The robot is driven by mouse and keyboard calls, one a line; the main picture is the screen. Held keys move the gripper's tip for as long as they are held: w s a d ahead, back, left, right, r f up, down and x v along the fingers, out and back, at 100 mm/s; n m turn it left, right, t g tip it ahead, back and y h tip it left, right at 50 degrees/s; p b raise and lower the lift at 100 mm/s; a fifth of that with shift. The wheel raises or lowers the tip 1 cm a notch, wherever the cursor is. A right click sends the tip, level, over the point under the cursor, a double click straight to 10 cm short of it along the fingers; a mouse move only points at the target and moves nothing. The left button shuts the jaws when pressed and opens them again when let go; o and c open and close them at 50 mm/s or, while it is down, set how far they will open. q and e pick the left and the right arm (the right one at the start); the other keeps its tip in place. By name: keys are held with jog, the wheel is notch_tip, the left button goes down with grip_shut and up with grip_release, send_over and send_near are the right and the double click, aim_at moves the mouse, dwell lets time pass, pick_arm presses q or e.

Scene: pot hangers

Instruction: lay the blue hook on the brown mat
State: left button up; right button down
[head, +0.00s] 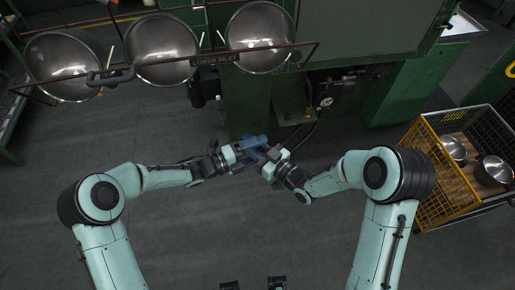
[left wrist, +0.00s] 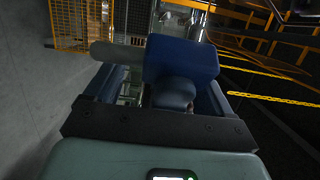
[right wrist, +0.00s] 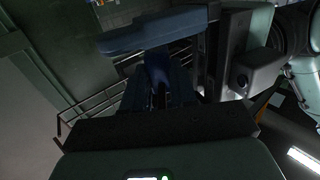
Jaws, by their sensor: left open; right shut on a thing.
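The blue hook (head: 256,141) is in mid-air between my two grippers in the head view. In the left wrist view the hook's blue block (left wrist: 183,60) stands in front of and between the spread fingers. I cannot tell whether they touch it. A brown surface (head: 458,178) lies inside the yellow basket; I cannot tell if it is the mat.
The yellow mesh basket (head: 432,178) at the right holds two pots (head: 494,170). A green machine (head: 246,100) stands behind my grippers. The grey floor (head: 235,225) between my arms is clear.

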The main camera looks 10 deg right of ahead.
pick_arm(q)
jog(key=v, duration=1.2)
jog(key=shift+o, duration=0.3)
jog(key=w+d+f+n+t+y, duration=0.4)
jog(key=w+d+n+t+y, duration=0.1)
jog(key=w+d+n+t, duration=0.1)
jog(key=shift+w+d+y, duration=0.4)
jog(key=shift+w+d, duration=0.1)
jog(key=shift+w, duration=0.5)
pick_arm(e)
jog(key=w+a+f+n+g+y, duration=0.3)
jog(key=w+f+n+g+y, duration=0.1)
jog(key=f+g, duration=0.1)
jog(key=shift+n+g, duration=0.3)
